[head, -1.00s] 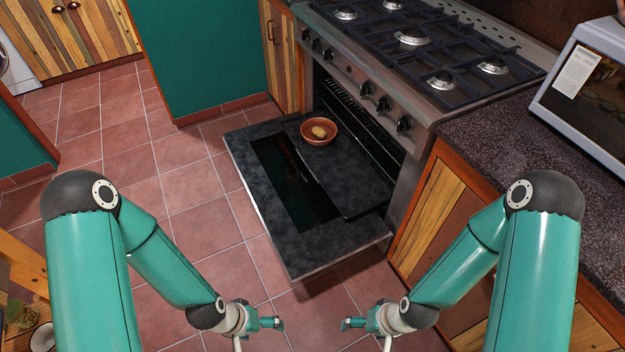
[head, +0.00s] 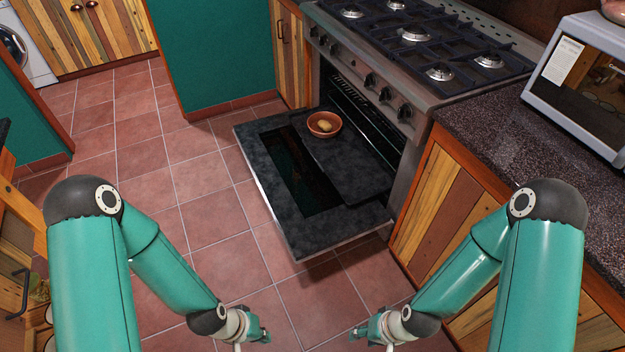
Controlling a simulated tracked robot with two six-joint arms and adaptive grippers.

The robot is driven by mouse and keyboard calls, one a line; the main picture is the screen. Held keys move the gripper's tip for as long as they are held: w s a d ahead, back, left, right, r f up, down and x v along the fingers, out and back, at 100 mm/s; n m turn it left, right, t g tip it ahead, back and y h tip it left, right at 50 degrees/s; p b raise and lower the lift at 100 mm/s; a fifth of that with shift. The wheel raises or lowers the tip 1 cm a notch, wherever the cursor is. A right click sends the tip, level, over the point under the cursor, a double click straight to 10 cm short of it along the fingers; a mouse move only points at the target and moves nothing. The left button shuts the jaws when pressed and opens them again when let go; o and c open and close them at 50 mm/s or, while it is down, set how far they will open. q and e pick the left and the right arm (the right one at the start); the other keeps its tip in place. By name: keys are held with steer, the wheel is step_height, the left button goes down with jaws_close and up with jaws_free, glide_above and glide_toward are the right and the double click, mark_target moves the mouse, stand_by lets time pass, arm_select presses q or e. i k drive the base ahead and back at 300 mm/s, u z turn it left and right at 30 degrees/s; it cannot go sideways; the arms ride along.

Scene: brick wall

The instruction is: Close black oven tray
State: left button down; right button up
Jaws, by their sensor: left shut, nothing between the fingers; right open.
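The black oven tray (head: 352,177) lies flat, pulled partly out of the oven over the lowered oven door (head: 335,232). A brown bowl (head: 316,131) with a round yellowish item in it stands on the tray's far left part. My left gripper (head: 266,334) is shut and empty, low in the view in front of the door and apart from it. My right gripper (head: 356,332) is open and empty, to its right, also apart from the door and tray. The tray's inner end is hidden inside the oven.
The stove top (head: 420,40) with burners and front knobs is above the oven. A counter (head: 490,140) with a microwave (head: 585,85) and wooden cabinets (head: 440,205) stand at the right. Tiled floor (head: 205,210) is clear left of the door.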

mark_target(357, 171)
steer(key=u, duration=0.45)
steer(key=k, duration=0.15)
steer(key=u, duration=0.35)
steer(key=i, duration=1.3)
steer(key=z, duration=2)
steer(key=k, duration=0.5)
steer(key=z, duration=0.25)
steer(key=i, duration=0.5)
